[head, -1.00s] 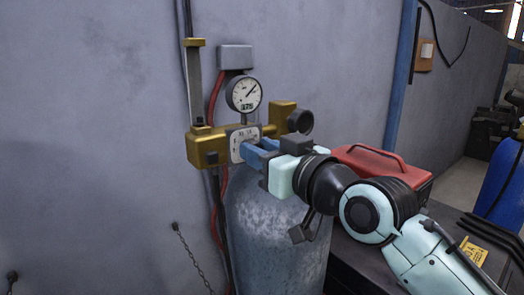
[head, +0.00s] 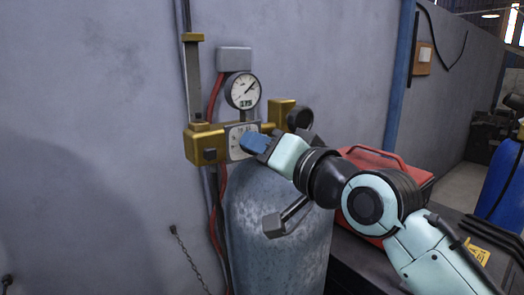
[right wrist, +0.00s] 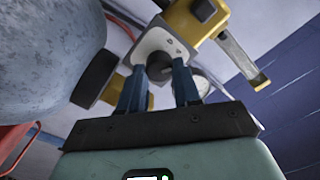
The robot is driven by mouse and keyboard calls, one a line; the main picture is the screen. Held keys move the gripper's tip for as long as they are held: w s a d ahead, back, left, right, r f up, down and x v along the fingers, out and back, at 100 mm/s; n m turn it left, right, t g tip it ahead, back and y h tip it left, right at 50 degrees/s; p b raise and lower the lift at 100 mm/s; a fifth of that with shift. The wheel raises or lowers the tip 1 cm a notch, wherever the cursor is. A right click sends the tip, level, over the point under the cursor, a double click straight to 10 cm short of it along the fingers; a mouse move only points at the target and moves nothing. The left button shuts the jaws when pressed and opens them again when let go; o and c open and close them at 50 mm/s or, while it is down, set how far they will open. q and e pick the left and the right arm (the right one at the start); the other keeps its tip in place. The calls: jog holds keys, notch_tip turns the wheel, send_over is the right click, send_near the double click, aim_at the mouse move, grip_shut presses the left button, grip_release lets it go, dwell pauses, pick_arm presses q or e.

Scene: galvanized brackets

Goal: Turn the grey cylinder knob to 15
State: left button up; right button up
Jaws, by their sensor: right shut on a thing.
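The knob (right wrist: 160,68) is a dark grey round piece on a pale dial plate (right wrist: 165,45) in the right wrist view. In the head view the dial plate (head: 236,140) shows on the brass fitting, and the knob is hidden behind my right gripper (head: 252,142). The right gripper's blue fingers (right wrist: 160,80) stand on either side of the knob and are shut on it. The marks on the plate are too small and partly covered to read a setting. My left gripper is not in view.
A brass manifold (head: 205,145) with a round gauge (head: 243,91) sits above a grey gas cylinder (head: 275,215) against the wall. A red toolbox (head: 375,157) stands on a dark bench at the right. A red hose (head: 215,100) runs behind.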

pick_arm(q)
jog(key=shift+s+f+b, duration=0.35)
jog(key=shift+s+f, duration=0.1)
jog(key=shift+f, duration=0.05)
pick_arm(e)
jog(key=shift+f+m, duration=0.15)
jog(key=shift+m, duration=7.65)
jog(key=o, duration=1)
jog(key=shift+w, duration=0.1)
jog(key=shift+o, duration=0.2)
